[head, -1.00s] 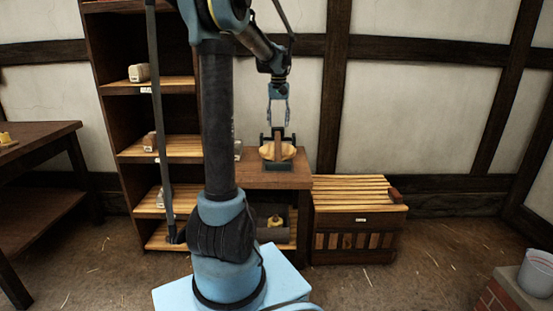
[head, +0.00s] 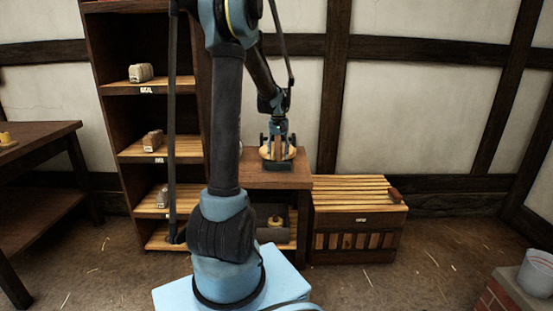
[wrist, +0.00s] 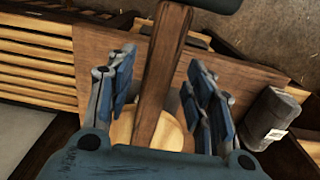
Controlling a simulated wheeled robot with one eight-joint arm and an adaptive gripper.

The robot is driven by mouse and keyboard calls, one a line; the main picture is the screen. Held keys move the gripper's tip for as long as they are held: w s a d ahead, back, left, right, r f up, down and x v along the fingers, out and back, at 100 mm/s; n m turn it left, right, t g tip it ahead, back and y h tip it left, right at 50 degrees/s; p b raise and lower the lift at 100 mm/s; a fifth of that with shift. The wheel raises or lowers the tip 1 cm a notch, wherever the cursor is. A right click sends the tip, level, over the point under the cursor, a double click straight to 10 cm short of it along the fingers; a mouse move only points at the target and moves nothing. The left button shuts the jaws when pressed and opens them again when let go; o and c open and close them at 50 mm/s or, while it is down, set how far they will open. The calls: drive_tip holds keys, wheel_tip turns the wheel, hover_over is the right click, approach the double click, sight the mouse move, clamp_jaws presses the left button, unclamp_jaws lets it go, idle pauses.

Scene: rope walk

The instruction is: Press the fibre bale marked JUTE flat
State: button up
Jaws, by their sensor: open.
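My gripper (head: 277,137) is open above the bench press. In the wrist view, its two blue fingers (wrist: 160,95) stand on either side of an upright wooden bar (wrist: 161,70), with gaps visible. Below is the press's pale round wooden part (wrist: 150,130); it also shows in the head view (head: 267,153), in a dark frame (head: 278,165). A dark grey roll-like bale (wrist: 262,110) with a white label lies at the right in the wrist view; its lettering is unreadable. I cannot tell which bale is JUTE.
The press stands on a wooden bench (head: 255,180). Left of it, a tall shelf (head: 160,88) holds labelled bales, including one on an upper board (head: 141,72). A slatted chest (head: 350,190) stands right. A brick block with a bucket (head: 537,272) is at the lower right.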

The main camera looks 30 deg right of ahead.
drive_tip(key=shift+f, duration=1.2)
drive_tip(key=shift+c, duration=0.3)
clamp_jaws()
drive_tip(key=shift+s+a+f+t, duration=0.1)
drive_tip(key=shift+f+t, duration=0.2)
drive_tip(key=shift+f, duration=0.75)
drive_tip(key=shift+o, duration=0.3)
unclamp_jaws()
drive_tip(key=r, duration=1.2)
drive_tip(key=shift+s+a, duration=0.15)
drive_tip(key=shift+s, duration=0.05)
